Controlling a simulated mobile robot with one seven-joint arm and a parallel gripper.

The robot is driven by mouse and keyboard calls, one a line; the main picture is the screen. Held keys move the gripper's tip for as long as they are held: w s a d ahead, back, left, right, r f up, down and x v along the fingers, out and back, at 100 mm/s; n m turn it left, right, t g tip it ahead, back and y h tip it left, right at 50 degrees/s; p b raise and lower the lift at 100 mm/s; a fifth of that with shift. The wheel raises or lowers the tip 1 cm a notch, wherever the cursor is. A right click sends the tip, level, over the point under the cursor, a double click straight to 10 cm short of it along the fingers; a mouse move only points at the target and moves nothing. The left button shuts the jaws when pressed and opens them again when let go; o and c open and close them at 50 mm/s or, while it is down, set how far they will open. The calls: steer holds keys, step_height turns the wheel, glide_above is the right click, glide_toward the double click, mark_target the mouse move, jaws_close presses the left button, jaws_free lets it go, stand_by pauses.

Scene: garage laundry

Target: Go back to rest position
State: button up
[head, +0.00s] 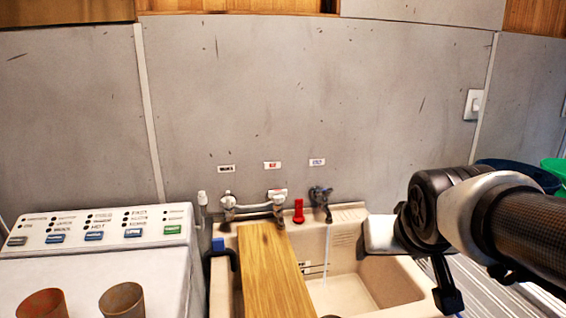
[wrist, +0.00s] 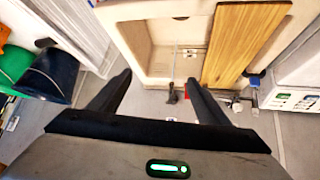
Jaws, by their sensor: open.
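My gripper (wrist: 160,92) shows in the wrist view with its two dark fingers apart and nothing between them. In the head view my arm comes in from the right, and part of my gripper (head: 447,298) shows at the right side of the sink. The beige utility sink (head: 385,287) stands against the grey wall. A wooden board (head: 270,275) lies across its left part; the board also shows in the wrist view (wrist: 240,45). My gripper is apart from the board.
A white washer (head: 105,255) with two brown pots (head: 122,300) stands left of the sink. Taps (head: 321,200) and a red object (head: 298,211) sit at the sink's back. A dark blue bin (head: 515,172) and a green one (head: 554,168) are at the far right.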

steer(key=s+a+f+n+g+y+p, duration=0.1)
steer(key=s+a+g+p, duration=0.3)
steer(key=s, duration=0.8)
step_height(320, 180, up, 14)
steer(key=t+p, duration=0.1)
steer(key=p, duration=1)
steer(key=shift+a+f+p, duration=0.25)
steer(key=shift+a+p, duration=0.05)
steer(key=shift+a, duration=0.05)
steer(key=shift+w, duration=0.1)
